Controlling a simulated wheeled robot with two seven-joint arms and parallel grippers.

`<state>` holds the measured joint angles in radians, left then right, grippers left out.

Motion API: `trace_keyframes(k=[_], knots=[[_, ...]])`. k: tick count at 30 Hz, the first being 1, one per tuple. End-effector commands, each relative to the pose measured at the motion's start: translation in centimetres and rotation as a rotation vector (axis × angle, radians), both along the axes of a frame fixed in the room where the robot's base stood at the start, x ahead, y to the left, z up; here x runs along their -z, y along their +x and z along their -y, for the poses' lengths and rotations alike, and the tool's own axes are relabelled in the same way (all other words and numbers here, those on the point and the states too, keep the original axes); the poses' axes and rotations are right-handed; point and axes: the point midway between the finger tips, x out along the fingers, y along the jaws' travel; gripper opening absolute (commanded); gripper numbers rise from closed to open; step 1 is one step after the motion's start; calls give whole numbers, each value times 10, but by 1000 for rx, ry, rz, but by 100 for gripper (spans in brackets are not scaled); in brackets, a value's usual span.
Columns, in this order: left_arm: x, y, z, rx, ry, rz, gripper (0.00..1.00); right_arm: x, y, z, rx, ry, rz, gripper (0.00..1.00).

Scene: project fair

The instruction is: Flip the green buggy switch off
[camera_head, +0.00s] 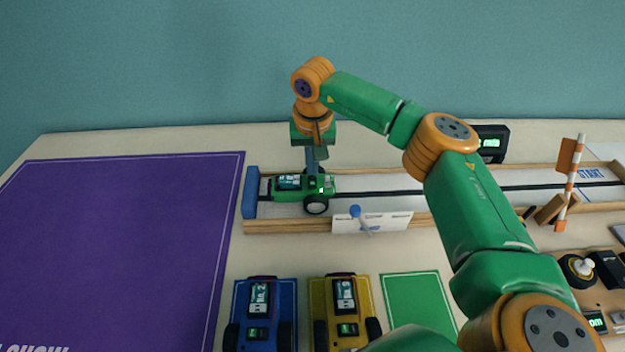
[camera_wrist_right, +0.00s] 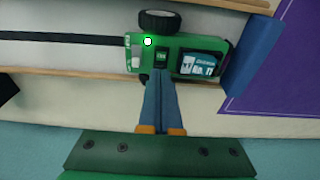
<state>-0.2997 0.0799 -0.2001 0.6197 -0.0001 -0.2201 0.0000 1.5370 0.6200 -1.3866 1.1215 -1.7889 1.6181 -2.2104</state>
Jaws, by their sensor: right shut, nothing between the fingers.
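The green buggy (camera_head: 304,189) sits at the left end of the track, beside the blue end stop (camera_head: 251,192). It also shows in the right wrist view (camera_wrist_right: 190,43), with a small lit display, a white part at one end and a bright round light. My right gripper (camera_head: 312,166) points down over the buggy. In the right wrist view its shut, empty fingertips (camera_wrist_right: 159,78) are at the buggy's edge, close to a small dark part with green marking (camera_wrist_right: 161,58); I cannot tell if they touch. The switch position is not clear. My left gripper is not in view.
A blue buggy (camera_head: 259,312) and a yellow buggy (camera_head: 345,308) stand in front, next to an empty green mat (camera_head: 418,302). A purple mat (camera_head: 115,255) covers the left. A white card (camera_head: 385,222) and a start gate (camera_head: 568,180) stand by the track.

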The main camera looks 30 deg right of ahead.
Motion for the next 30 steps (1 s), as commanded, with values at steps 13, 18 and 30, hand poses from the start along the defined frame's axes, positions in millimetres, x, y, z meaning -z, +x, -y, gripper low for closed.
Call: trace_keyframes(k=[13, 18, 30], knots=[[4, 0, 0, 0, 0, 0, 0, 7, 0, 0, 0, 0, 0, 0], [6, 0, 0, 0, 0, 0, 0, 10, 0, 0, 0, 0, 0, 0], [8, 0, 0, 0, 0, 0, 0, 15, 0, 0, 0, 0, -1, 0]])
